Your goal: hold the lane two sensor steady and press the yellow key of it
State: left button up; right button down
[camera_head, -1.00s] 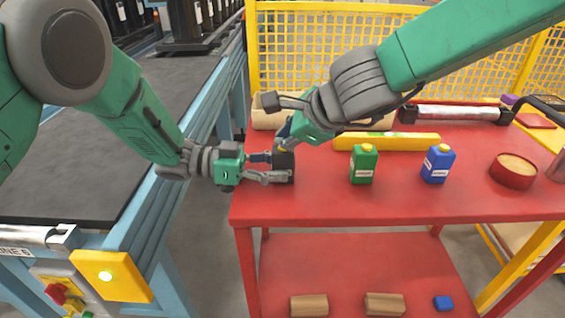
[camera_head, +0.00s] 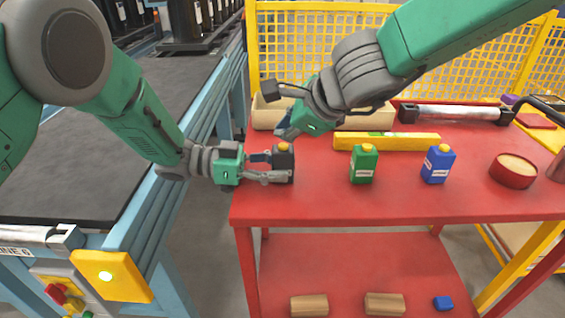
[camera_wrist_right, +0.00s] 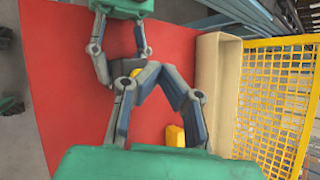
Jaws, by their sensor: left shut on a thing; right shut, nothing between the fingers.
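The lane two sensor (camera_head: 284,165) is a small dark box, upright at the left edge of the red table. Its yellow key (camera_head: 283,147) shows on top. My left gripper (camera_head: 270,168) is shut on the sensor from the left, its fingers along the box sides. My right gripper (camera_head: 286,131) is shut and empty, above and behind the key, with a small gap between them in the head view. In the right wrist view the shut right fingertips (camera_wrist_right: 150,68) hide most of the sensor; a bit of yellow shows beside them, and my left gripper (camera_wrist_right: 118,55) is beyond.
The red table (camera_head: 310,205) also holds a yellow level (camera_head: 387,141), a beige tray (camera_head: 265,113) behind my right gripper, a green bottle (camera_head: 363,166), a blue bottle (camera_head: 437,166) and a red bowl (camera_head: 513,173). A yellow mesh fence (camera_head: 310,45) stands behind. A conveyor (camera_head: 190,125) is at left.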

pick_arm(q)
jog(key=o, duration=1)
jog(key=shift+c, duration=0.2)
